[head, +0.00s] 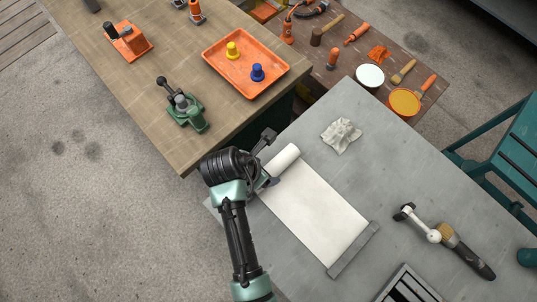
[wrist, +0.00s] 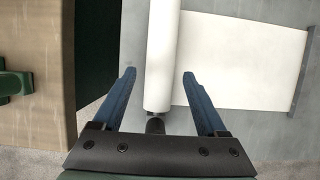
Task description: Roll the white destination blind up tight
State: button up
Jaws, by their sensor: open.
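The white destination blind (head: 315,212) lies mostly unrolled on the grey table. Its far-left end is a short white roll (head: 281,160), and a grey bar (head: 354,250) runs along its opposite end. In the wrist view the roll (wrist: 160,60) stands upright in the picture, with the flat sheet (wrist: 245,60) running off to the right and a dark stub at the roll's near end. My gripper (wrist: 158,82) is open, with one blue finger on each side of the roll's near end. Neither finger visibly touches it. In the head view my arm hides part of the blind's left edge.
A crumpled white cloth (head: 341,135) lies beyond the blind. A dark-handled tool (head: 445,240) lies to its right, and a slotted grey box (head: 408,287) at the front. A wooden bench (head: 160,60) with an orange tray (head: 215,68) and a green clamp (head: 184,108) stands left, across a gap.

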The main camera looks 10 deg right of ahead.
aim_at(269, 171)
jog(key=x, duration=0.3)
jog(key=shift+s+f, duration=0.1)
jog(key=shift+s, duration=0.1)
jog(key=shift+w+d+f, duration=0.2)
jog(key=shift+w+f, duration=0.05)
jog(key=shift+f, duration=0.25)
grip_shut()
